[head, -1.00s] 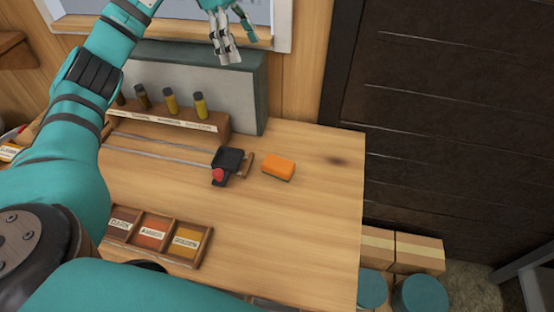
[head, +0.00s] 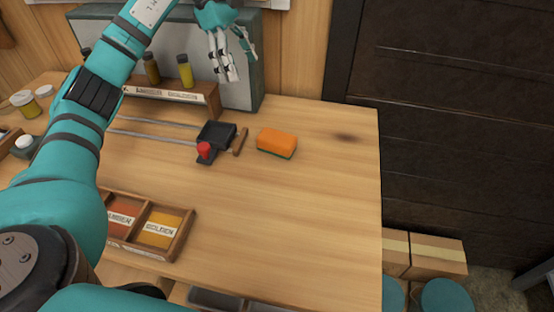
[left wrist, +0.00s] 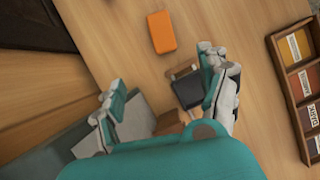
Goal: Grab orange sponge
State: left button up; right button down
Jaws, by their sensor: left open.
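The orange sponge (head: 277,141) has a green underside and lies flat on the wooden table, right of a small black device. It also shows in the left wrist view (left wrist: 161,32), at the top middle, beyond my fingertips. My left gripper (head: 234,62) is open and empty. It hangs above the back of the table, in front of the grey-green box, up and to the left of the sponge. In the left wrist view its two fingers (left wrist: 168,90) are spread wide, apart from the sponge. My right gripper is not in view.
The black slider device (head: 216,138) with a red knob and wooden handle sits just left of the sponge. A bottle rack (head: 190,102) stands behind it. A compartment tray (head: 170,226) lies at the front left. The table is clear right and front of the sponge.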

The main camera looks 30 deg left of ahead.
pick_arm(q)
jog(key=f, duration=0.2)
send_over(267, 134)
jog(key=a, duration=0.2)
jog(key=f, duration=1)
jog(key=shift+w+f, duration=0.1)
jog(key=shift+w, duration=0.25)
jog(key=x, duration=0.3)
jog(key=p+x, duration=0.1)
jog(key=shift+s+d+f, duration=0.15)
jog(key=shift+s+f, duration=0.2)
jog(key=shift+s, duration=0.05)
jog(key=shift+d+f, duration=0.1)
jog(key=shift+f, duration=0.3)
jog(key=shift+w, duration=0.1)
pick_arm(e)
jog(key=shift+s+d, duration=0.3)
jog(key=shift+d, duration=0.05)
pick_arm(q)
jog(key=c, duration=1.3)
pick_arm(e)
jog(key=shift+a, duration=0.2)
